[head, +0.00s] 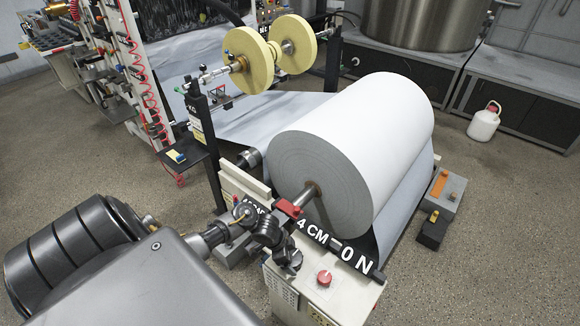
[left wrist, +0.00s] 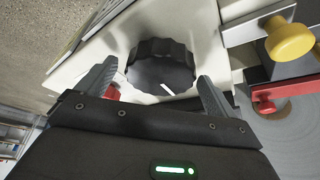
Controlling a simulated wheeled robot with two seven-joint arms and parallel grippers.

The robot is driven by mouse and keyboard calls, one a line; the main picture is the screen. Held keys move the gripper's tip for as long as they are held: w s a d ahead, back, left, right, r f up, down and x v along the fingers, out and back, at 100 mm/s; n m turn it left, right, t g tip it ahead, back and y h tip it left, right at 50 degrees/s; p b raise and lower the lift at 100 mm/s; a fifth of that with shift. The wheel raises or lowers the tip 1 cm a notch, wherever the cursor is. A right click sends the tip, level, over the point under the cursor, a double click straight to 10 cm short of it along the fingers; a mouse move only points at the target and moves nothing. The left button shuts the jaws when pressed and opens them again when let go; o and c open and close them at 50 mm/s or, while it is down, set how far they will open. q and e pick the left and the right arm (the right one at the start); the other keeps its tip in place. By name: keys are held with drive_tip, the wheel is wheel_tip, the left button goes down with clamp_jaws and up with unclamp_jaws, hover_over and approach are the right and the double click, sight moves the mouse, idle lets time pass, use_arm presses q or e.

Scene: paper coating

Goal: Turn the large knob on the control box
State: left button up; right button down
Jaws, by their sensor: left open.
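The large black ribbed knob (left wrist: 160,66) with a white pointer mark is on the pale face of the control box in the left wrist view. My left gripper (left wrist: 157,72) is open, with one finger on each side of the knob. I cannot tell whether the fingers touch it. In the head view my left gripper (head: 290,262) is over the top of the control box (head: 345,300), and the large knob is hidden there. A red button (head: 324,278) is on the box beside the gripper; part of a red piece (left wrist: 112,93) shows by the left finger in the wrist view.
A large white paper roll (head: 365,140) stands just behind the box on a shaft. A black lettered bar (head: 335,243) runs along the box's back edge. A yellow knob (left wrist: 289,39) and a red bracket (left wrist: 272,92) are at the right in the wrist view.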

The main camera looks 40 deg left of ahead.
use_arm(q)
drive_tip(key=c, duration=1)
drive_tip(key=shift+o, duration=0.2)
drive_tip(key=shift+w+a, duration=0.1)
drive_tip(key=shift+m, duration=0.7)
drive_tip(key=shift+w+a+m+g+h, duration=0.1)
drive_tip(key=shift+m+g+h, duration=0.45)
drive_tip(key=shift+m, duration=0.65)
drive_tip(key=m+g+b, duration=0.1)
drive_tip(key=m+b, duration=0.1)
drive_tip(key=m, duration=0.1)
drive_tip(key=shift+w+f, duration=0.1)
drive_tip(key=shift+m+g+b, duration=0.65)
drive_tip(key=shift+m+b, duration=0.1)
drive_tip(key=shift+m, duration=0.65)
